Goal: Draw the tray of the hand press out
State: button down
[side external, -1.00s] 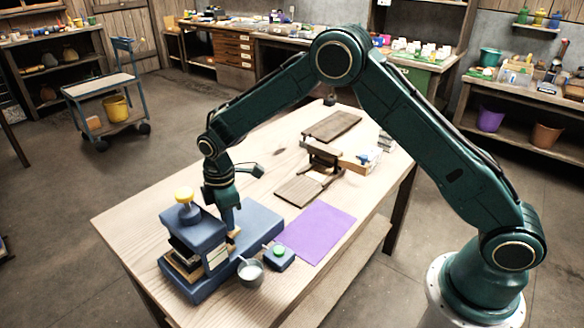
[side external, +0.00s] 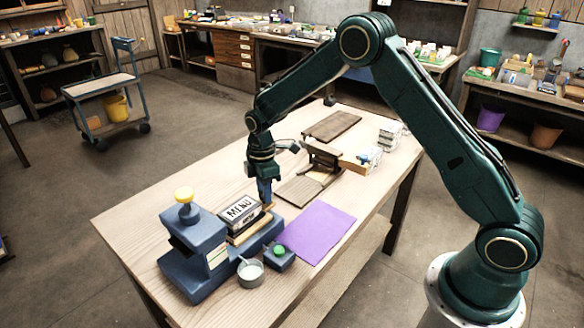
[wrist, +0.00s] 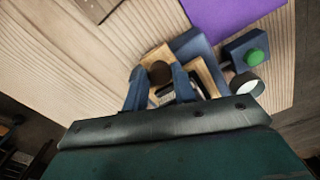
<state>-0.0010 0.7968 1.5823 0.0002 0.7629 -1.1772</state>
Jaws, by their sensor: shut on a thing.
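The hand press (side external: 195,238) is a blue block with a yellow knob on top, standing at the near left of the table. Its wooden tray (side external: 250,230) is out from under the press head, over the blue base, and carries a block marked MENU (side external: 240,210). My gripper (side external: 266,203) points down at the tray's outer end, away from the press head. In the wrist view the fingers (wrist: 160,85) are shut on the tray's dark round knob (wrist: 160,71). The tray's wood (wrist: 207,76) shows beside the fingers; my gripper body hides much of it.
A grey cup (side external: 250,273) and a blue pad with a green top (side external: 280,255) stand beside the press base. A purple sheet (side external: 315,232) lies to the right. Dark wooden boards (side external: 332,125) and a hinged wooden piece (side external: 322,160) lie farther back. The table's left side is clear.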

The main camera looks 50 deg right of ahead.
jog(key=c, duration=1.1)
grip_release()
jog(key=shift+r, duration=6.95)
